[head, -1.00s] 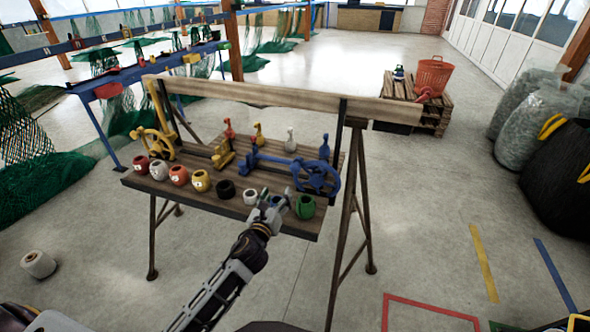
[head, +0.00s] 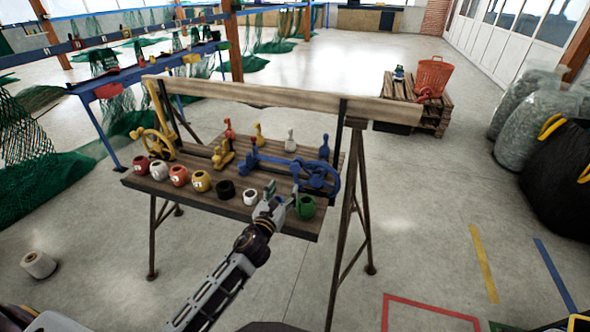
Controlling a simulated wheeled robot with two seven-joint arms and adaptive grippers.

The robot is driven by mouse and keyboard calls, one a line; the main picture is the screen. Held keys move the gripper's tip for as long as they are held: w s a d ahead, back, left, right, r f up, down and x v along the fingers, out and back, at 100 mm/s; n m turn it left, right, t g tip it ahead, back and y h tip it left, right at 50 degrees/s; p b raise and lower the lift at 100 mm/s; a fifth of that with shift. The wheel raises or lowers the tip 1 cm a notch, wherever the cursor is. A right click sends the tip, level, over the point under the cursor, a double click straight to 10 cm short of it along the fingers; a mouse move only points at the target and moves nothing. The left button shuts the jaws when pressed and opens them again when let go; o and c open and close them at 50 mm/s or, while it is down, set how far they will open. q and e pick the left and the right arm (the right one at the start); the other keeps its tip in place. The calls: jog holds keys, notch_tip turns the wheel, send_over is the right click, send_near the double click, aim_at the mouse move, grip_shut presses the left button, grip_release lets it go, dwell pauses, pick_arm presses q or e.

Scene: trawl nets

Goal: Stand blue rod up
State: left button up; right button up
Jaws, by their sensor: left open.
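The blue rod (head: 285,161) lies roughly level across the right part of the wooden bench top (head: 225,207), beside a blue wheel (head: 320,175) at its right end. Where the rod ends and the blue wheel fitting begins is hard to tell. My left gripper (head: 270,193) is open over the front edge of the bench, between the white pot and the green pot. It is nearer to me than the rod and appears apart from it. My right gripper is not in view.
Several coloured pots line the front edge, including a white pot (head: 250,197) and a green pot (head: 306,207). A yellow wheel fitting (head: 155,145) stands at left. Small bottle-shaped pieces stand behind the rod. A wooden beam (head: 270,96) spans the back.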

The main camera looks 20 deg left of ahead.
aim_at(294, 170)
pick_arm(q)
jog(key=w, duration=0.6)
jog(key=shift+w+d, duration=0.1)
jog(key=shift+w, duration=1.55)
jog(key=shift+w+d, duration=0.1)
jog(key=shift+w, duration=1.65)
jog(key=shift+c, duration=0.2)
jog(key=c, duration=1)
jog(key=shift+c, duration=1)
jog(key=shift+w, duration=0.1)
grip_shut()
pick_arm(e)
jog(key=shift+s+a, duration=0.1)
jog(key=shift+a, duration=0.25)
